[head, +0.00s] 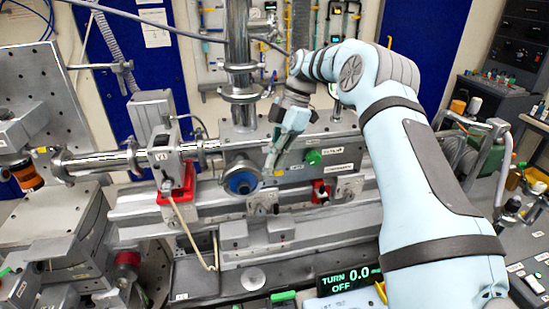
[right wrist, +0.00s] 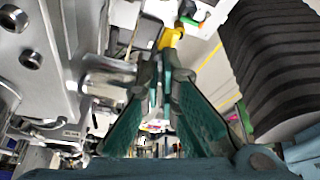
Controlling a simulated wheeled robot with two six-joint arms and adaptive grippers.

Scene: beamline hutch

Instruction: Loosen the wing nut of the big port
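The big port is a round steel flange with a blue face (head: 241,181) on the front of the grey chamber. A small yellow piece (head: 279,173), which looks like the wing nut, sits at the right of the port. It also shows in the right wrist view (right wrist: 170,38), just past my fingertips. My right gripper (head: 270,163) reaches down from above, its tips close to the yellow piece. In the right wrist view its teal fingers (right wrist: 158,72) converge with a narrow gap; whether they grip the piece is unclear. My left gripper is not in view.
A green knob (head: 314,157) and a red clamp (head: 320,192) sit right of the port. A red bracket (head: 177,186) and a hanging cable stand at its left. A display (head: 348,279) below reads "TURN 0.0 OFF". A vertical pipe (head: 238,40) rises behind the port.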

